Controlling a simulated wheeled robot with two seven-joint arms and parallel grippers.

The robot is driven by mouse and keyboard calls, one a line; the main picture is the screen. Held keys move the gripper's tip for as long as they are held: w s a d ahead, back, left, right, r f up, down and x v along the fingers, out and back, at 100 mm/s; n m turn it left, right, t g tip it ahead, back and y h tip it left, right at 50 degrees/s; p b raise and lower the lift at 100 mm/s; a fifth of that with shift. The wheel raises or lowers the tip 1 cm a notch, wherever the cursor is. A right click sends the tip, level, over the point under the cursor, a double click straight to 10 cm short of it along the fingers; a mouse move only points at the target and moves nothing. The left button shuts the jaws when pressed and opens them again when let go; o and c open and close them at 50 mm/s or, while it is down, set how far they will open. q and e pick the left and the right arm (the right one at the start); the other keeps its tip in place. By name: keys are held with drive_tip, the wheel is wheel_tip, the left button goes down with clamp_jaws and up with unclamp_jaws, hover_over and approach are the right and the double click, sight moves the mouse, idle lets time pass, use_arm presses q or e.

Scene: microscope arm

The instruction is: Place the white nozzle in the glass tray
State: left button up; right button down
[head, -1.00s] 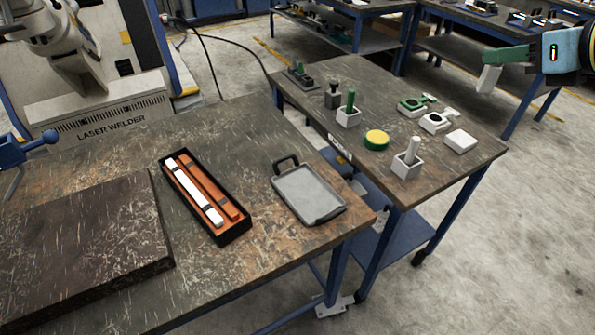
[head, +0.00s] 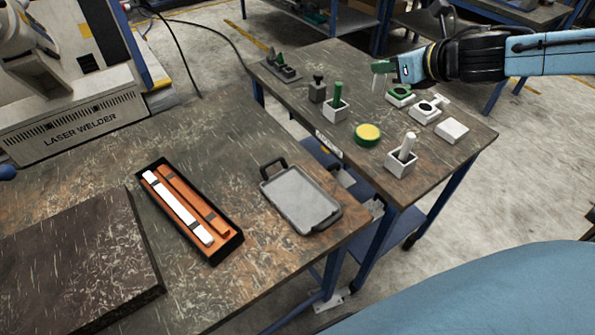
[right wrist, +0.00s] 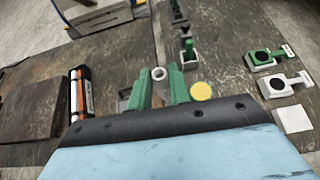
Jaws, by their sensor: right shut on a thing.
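My right gripper (head: 380,72) has green fingers and is above the far part of the right-hand table. It is shut on the white nozzle (head: 377,84), which hangs below the fingers. The glass tray (head: 298,199) is a grey, dark-rimmed tray with handles, lying on the near table. Its flat inside looks empty. The right gripper is well behind and to the right of it. My left gripper is not in view.
A black case (head: 190,212) with orange and white bars lies left of the tray, beside a dark slab (head: 75,255). The right table holds a yellow-green disc (head: 368,133), a white holder (head: 402,160), a green-handled holder (head: 336,106) and a white block (head: 452,131).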

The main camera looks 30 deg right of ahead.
drive_tip(key=f, duration=0.2)
drive_tip(key=shift+w+a+f, duration=0.2)
drive_tip(key=shift+a+f, duration=0.15)
drive_tip(key=shift+a, duration=0.05)
drive_tip(key=a+f+p, duration=0.1)
drive_tip(key=a+f, duration=0.7)
drive_tip(key=f, duration=0.2)
drive_tip(key=n+y, duration=0.1)
hover_over(302, 202)
wheel_tip(302, 202, down, 12)
drive_tip(key=r, duration=0.1)
drive_tip(key=shift+f+b, duration=0.75)
drive_tip(key=shift+f, duration=1.7)
drive_tip(key=shift+f, duration=0.1)
drive_tip(key=c, duration=1.3)
unclamp_jaws()
